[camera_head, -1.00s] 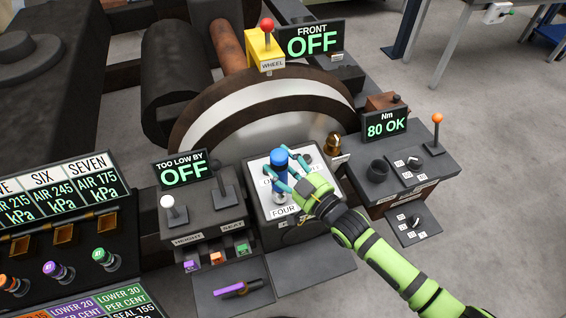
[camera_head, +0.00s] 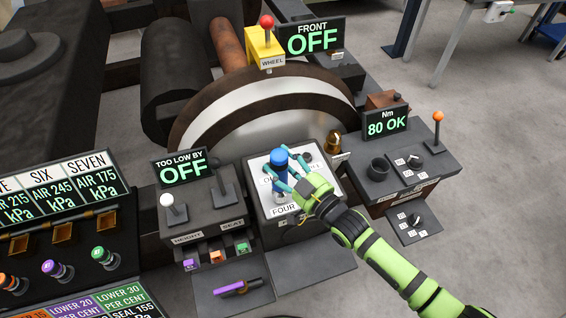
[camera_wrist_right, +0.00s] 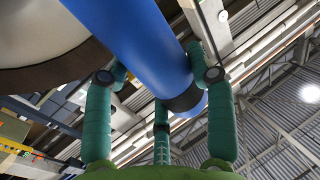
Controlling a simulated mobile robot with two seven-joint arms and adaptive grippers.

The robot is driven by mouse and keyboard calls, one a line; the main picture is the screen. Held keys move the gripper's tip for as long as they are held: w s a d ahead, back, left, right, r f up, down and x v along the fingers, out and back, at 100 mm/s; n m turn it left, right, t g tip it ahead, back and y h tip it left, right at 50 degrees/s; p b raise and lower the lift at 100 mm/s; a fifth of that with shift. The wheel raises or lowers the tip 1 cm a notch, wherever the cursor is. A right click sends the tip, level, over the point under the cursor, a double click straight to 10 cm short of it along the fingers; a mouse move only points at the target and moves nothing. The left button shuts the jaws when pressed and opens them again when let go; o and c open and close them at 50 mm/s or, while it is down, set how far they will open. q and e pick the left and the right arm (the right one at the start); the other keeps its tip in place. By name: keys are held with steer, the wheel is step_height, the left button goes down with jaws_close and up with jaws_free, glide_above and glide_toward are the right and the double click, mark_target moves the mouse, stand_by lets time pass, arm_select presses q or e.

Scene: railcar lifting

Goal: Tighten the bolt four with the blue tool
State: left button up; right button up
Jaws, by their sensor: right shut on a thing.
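The blue tool (camera_head: 279,160) stands upright over the bolt plate (camera_head: 296,191), at its front-left part near the label FOUR (camera_head: 284,209). My right gripper (camera_head: 290,178) is shut on the blue tool; its teal fingers are around the tool. In the right wrist view the blue tool (camera_wrist_right: 140,45) runs between the green fingers, with a dark band near its end. The bolt under the tool is hidden. The Nm display (camera_head: 386,123) reads 80 OK. My left gripper is not in view.
A box with a white-knobbed lever (camera_head: 167,201) stands left of the plate, below the TOO LOW BY display (camera_head: 183,168). A purple-handled tool (camera_head: 237,288) lies on the front shelf. A console with an orange-knobbed lever (camera_head: 438,116) stands right. A brass piece (camera_head: 333,141) stands behind the plate.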

mark_target(283, 152)
steer(key=shift+f+b, duration=0.65)
steer(key=shift+f, duration=0.25)
stand_by(1.5)
steer(key=shift+r, duration=0.1)
steer(key=shift+r+p, duration=3.4)
steer(key=shift+r, duration=0.25)
